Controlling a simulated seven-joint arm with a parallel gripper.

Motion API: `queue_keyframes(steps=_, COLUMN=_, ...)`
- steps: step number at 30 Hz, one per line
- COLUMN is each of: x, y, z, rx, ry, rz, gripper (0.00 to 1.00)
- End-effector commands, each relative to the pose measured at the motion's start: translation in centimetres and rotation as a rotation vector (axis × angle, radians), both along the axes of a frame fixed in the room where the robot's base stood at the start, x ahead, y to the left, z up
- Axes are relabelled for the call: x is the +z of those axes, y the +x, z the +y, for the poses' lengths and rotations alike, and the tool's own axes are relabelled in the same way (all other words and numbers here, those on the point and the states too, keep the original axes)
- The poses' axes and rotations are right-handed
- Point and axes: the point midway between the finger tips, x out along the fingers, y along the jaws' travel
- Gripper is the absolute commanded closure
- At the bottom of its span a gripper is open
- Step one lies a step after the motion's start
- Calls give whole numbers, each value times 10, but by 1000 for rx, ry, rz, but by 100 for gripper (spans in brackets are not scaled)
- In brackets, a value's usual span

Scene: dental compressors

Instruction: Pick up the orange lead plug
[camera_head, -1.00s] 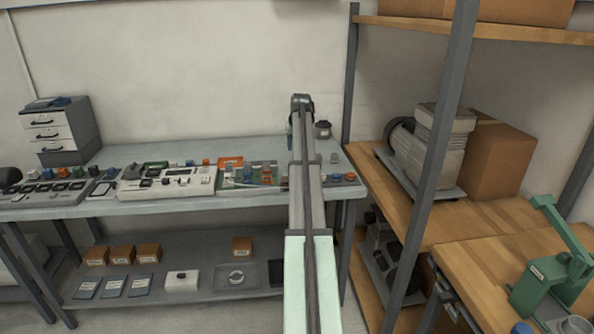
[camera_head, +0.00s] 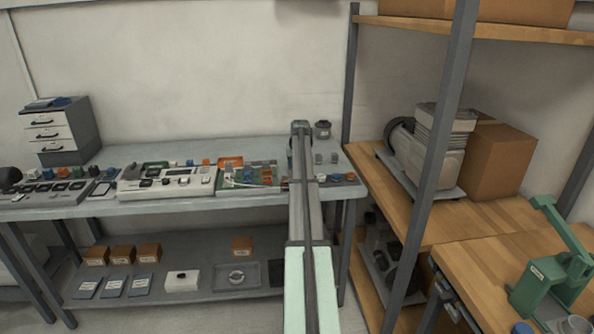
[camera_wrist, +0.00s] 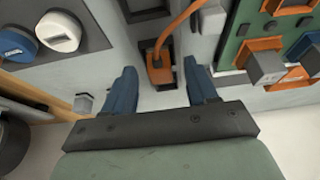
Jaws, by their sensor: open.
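The orange lead plug (camera_wrist: 159,73) sits in a dark rectangular holder (camera_wrist: 172,52) in the wrist view, with its orange cable (camera_wrist: 178,28) running up and to the right. My gripper (camera_wrist: 161,76) is open, with one blue finger on each side of the plug. A gap shows between the plug and each finger, and neither finger appears to touch it. In the head view my arm hides the gripper, and I cannot make out the plug there.
A green board with orange-based parts (camera_wrist: 265,62) lies close to the right finger. Blue and white round knobs (camera_wrist: 58,32) are at upper left. The grey bench (camera_head: 130,200) carries a white console (camera_head: 165,183) further left. A wooden shelf (camera_head: 430,215) stands to the right.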

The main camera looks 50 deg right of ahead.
Motion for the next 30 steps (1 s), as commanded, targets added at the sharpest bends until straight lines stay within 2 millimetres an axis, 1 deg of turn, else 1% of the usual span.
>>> queue_keyframes(steps=1, x=-5, y=2, z=-2, rx=0, ry=1, rz=1, gripper=43)
queue_keyframes(steps=3, x=-8, y=2, z=-2, rx=0, ry=1, rz=1, gripper=43)
queue_keyframes(steps=9, x=-8, y=2, z=-2, rx=0, ry=0, rz=0, gripper=43)
queue_keyframes(steps=27, x=-8, y=2, z=-2, rx=0, ry=0, rz=0, gripper=100)
queue_keyframes(steps=30, x=-7, y=2, z=-2, rx=0, ry=0, rz=0, gripper=100)
